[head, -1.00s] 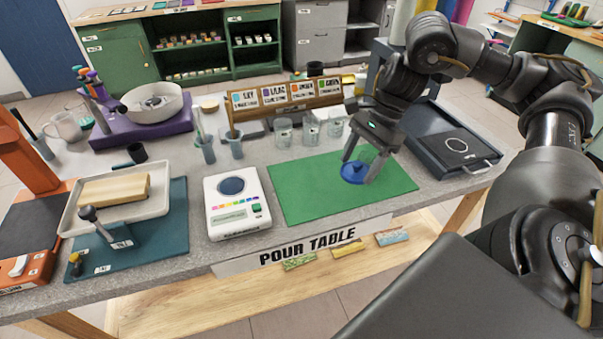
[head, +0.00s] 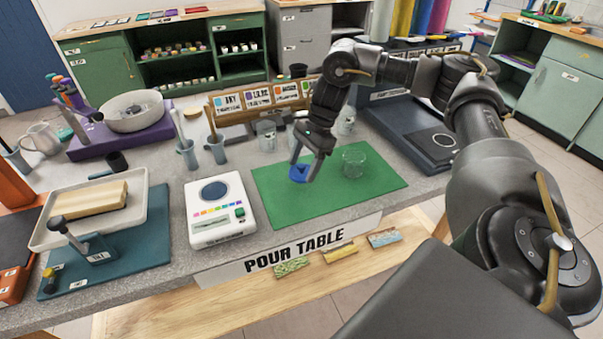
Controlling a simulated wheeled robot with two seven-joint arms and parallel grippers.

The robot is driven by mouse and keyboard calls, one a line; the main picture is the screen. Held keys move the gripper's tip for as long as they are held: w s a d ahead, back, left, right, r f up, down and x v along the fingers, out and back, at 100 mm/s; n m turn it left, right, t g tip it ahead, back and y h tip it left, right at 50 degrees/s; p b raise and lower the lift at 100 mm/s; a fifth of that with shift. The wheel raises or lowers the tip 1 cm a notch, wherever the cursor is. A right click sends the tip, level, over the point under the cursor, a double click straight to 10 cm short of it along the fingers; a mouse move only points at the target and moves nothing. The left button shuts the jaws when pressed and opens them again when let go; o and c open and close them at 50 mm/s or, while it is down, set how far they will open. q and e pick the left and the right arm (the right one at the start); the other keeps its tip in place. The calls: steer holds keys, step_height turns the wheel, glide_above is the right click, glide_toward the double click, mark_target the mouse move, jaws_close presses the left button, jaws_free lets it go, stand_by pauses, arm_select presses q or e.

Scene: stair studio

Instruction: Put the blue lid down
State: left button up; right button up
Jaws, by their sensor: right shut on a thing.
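The blue lid (head: 298,174) is between the fingertips of my right gripper (head: 303,172), which is shut on it and points down. The lid is over the left-middle part of the green mat (head: 340,192), at or just above its surface; I cannot tell if it touches. The fingers hide part of the lid. A clear glass beaker (head: 354,164) stands open on the mat, to the right of the lid and apart from it. My left gripper is not in view.
A white scale (head: 220,222) stands left of the mat. Behind the mat are clear glasses (head: 267,138) and a label rack (head: 240,117). A dark tray (head: 412,138) is at the right rear. The front and right of the mat are bare.

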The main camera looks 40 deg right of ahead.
mark_target(301, 176)
steer(key=shift+w+f, duration=0.2)
steer(key=shift+f, duration=0.55)
steer(key=f, duration=0.3)
steer(key=shift+w+a+f+p, duration=0.2)
steer(key=shift+w+p, duration=0.05)
steer(key=shift+p, duration=0.05)
steer(key=o, duration=1)
steer(key=shift+c, duration=0.2)
arm_select(q)
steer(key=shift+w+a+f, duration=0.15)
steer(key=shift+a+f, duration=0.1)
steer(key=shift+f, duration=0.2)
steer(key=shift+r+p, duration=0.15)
steer(key=shift+p, duration=0.3)
arm_select(e)
steer(key=v, duration=1.2)
steer(key=shift+a+r, duration=0.2)
